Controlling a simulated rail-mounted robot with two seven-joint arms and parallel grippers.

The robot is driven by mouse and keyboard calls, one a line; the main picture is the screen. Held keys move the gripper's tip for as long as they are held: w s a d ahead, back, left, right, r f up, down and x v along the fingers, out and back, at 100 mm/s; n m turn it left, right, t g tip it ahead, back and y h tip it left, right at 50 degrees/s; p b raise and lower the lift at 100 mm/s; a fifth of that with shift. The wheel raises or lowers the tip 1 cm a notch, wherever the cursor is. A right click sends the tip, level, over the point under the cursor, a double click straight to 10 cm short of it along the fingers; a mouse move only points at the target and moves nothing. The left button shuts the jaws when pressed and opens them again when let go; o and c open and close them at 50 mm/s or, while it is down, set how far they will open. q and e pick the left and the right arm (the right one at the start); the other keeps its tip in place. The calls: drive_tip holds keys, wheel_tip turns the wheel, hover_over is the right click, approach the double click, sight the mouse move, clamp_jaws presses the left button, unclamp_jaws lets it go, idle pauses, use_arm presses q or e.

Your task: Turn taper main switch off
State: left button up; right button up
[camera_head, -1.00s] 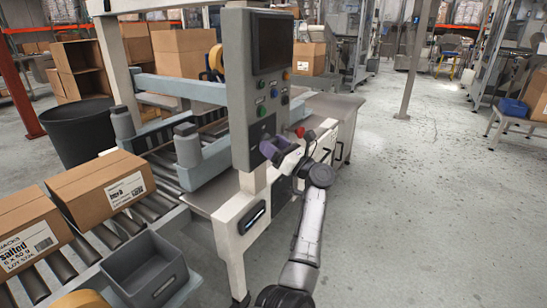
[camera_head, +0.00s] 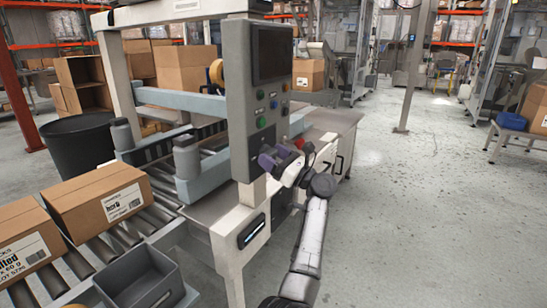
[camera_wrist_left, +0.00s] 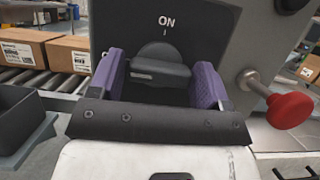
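The taper's grey control panel (camera_head: 257,100) stands upright on the machine. Its main switch (camera_wrist_left: 160,67), a dark rotary knob with a bar handle, is under the word ON in the left wrist view. A short tick mark is below that word, and the bar lies roughly level. My left gripper (camera_head: 272,158) is at the panel's lower part in the head view. Its purple-padded fingers (camera_wrist_left: 160,80) stand open on either side of the knob, with narrow gaps seeming to show. Firm contact cannot be made out. The right gripper is not in view.
A red mushroom knob (camera_wrist_left: 290,110) on a metal shaft sticks out right of the gripper. Cartons (camera_head: 100,198) sit on the roller conveyor at left, near a grey bin (camera_head: 140,278). A black barrel (camera_head: 80,147) stands behind. The floor at right is open.

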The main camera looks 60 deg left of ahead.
use_arm(q)
drive_tip(key=shift+o, duration=1.3)
drive_tip(key=shift+w+d+f, duration=0.1)
drive_tip(key=shift+w+d, duration=0.1)
drive_tip(key=shift+d, duration=0.05)
drive_tip(key=p+v, duration=0.5)
drive_tip(key=v, duration=0.8)
drive_tip(key=shift+f, duration=0.1)
